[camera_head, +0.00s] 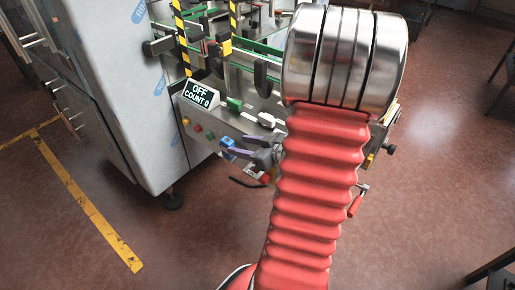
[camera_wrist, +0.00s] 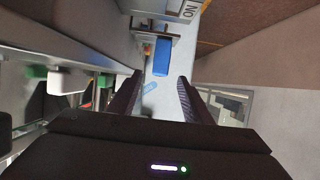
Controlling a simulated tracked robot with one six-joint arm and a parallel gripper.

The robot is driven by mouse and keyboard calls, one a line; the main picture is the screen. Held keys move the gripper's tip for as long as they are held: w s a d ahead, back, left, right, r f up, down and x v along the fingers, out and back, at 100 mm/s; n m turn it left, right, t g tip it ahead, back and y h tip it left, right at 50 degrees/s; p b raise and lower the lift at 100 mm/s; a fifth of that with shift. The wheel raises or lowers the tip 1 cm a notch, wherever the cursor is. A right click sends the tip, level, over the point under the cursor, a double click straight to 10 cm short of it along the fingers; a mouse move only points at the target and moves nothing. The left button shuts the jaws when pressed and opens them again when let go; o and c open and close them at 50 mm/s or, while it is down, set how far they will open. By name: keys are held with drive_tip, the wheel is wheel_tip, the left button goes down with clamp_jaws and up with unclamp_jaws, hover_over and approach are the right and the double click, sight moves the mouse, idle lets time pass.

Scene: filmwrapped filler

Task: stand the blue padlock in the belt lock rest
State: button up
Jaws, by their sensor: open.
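A blue block-shaped body, which looks like the blue padlock (camera_wrist: 162,56), shows in the wrist view just beyond my fingertips, roughly centred between them. In the head view a small blue thing (camera_head: 227,142) is at the front of the machine panel, left of my gripper (camera_head: 243,150). My gripper is open and empty; its two dark fingers show in the wrist view (camera_wrist: 160,80), apart from the blue body. A grey bracket (camera_wrist: 148,26) stands at the far end of the blue body. I cannot tell whether it is the belt lock rest. The shackle is not clear.
A sign (camera_head: 199,94) reading OFF COUNT 0 stands on the panel above coloured buttons (camera_head: 197,128). A large grey cabinet (camera_head: 125,90) is at the left. A red-handled part (camera_head: 357,202) is right of my arm. The floor in front is open.

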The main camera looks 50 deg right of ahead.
drive_tip(key=v, duration=0.6)
drive_tip(key=shift+s, duration=0.3)
idle(0.4)
drive_tip(key=w+a+r+m+g+h, duration=0.1)
drive_tip(key=w+a+r+g+h, duration=0.25)
drive_tip(key=w+r+h, duration=0.5)
drive_tip(key=s+a+r+g+y, duration=0.1)
drive_tip(key=s+a+y, duration=0.3)
drive_tip(key=a, duration=1)
drive_tip(key=s+a+r+g+y, duration=0.2)
drive_tip(key=s+a, duration=0.6)
drive_tip(key=a, duration=0.5)
drive_tip(key=shift+a+n+g+y, duration=0.35)
drive_tip(key=shift+g+y, duration=0.3)
drive_tip(key=shift+y, duration=0.4)
drive_tip(key=shift+r, duration=0.15)
